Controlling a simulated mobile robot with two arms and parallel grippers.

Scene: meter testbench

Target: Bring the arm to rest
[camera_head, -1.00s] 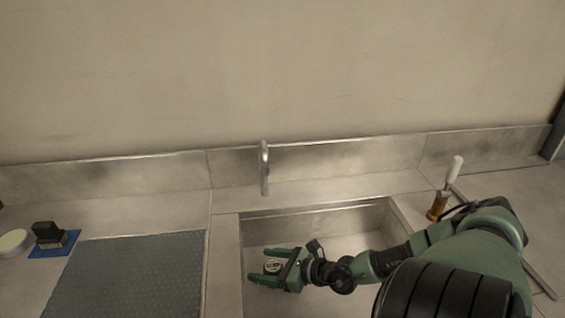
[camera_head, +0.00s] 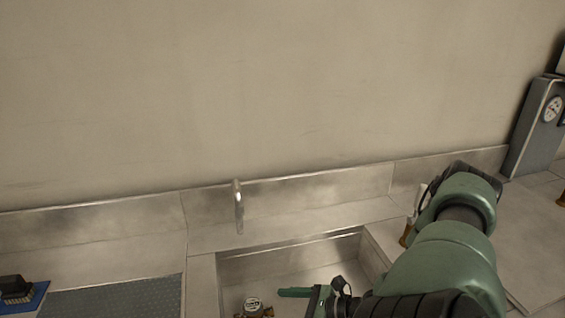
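My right arm comes in from the lower right, with its elbow raised over the right counter. My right gripper (camera_head: 296,298) is low over the sink basin (camera_head: 290,262), at the bottom edge of the view. One green finger shows; the other is cut off or hidden, so its opening cannot be told. A small round meter (camera_head: 253,304) with a pale face and brass body sits in the basin, left of the gripper and apart from the visible finger. My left gripper is not in view.
A metal faucet (camera_head: 238,208) stands behind the basin. A grey ribbed mat (camera_head: 115,300) and a black brush (camera_head: 16,288) on a blue pad lie left. A pale-handled tool (camera_head: 409,233) is partly behind my arm. A grey gauge box (camera_head: 536,125) stands far right.

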